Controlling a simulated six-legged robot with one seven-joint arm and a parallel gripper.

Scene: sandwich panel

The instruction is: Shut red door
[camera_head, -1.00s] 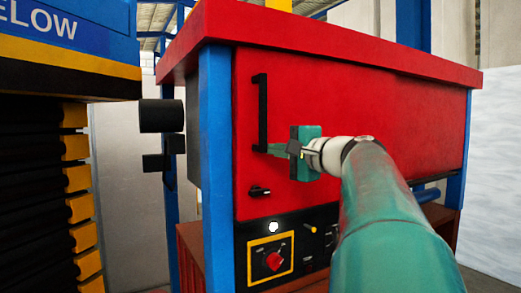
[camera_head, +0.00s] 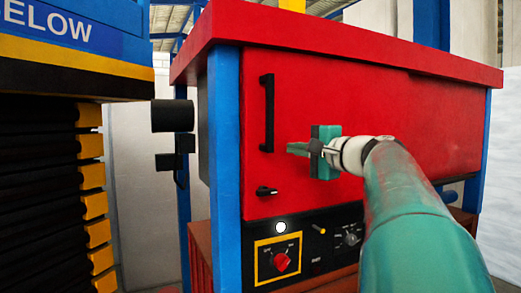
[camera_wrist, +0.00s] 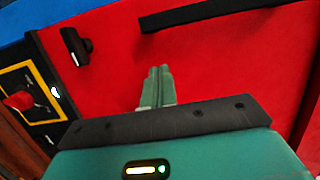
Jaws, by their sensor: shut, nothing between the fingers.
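The red door (camera_head: 350,90) of the cabinet faces me and looks flush with its frame in the head view. A black vertical handle (camera_head: 267,112) stands near its left edge, with a small black latch knob (camera_head: 266,191) below. My gripper (camera_head: 290,148) is shut and empty, in front of the door just right of the handle's lower end. In the wrist view the shut fingers (camera_wrist: 157,87) point at the bare red surface, between the latch knob (camera_wrist: 75,46) and the handle (camera_wrist: 215,12). I cannot tell whether the fingertips touch the door.
A control panel (camera_head: 320,252) with a red knob (camera_head: 281,262) and a lit white button lies below the door. A blue post (camera_head: 224,150) borders the door on the left. A black and yellow machine (camera_head: 50,180) stands farther left.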

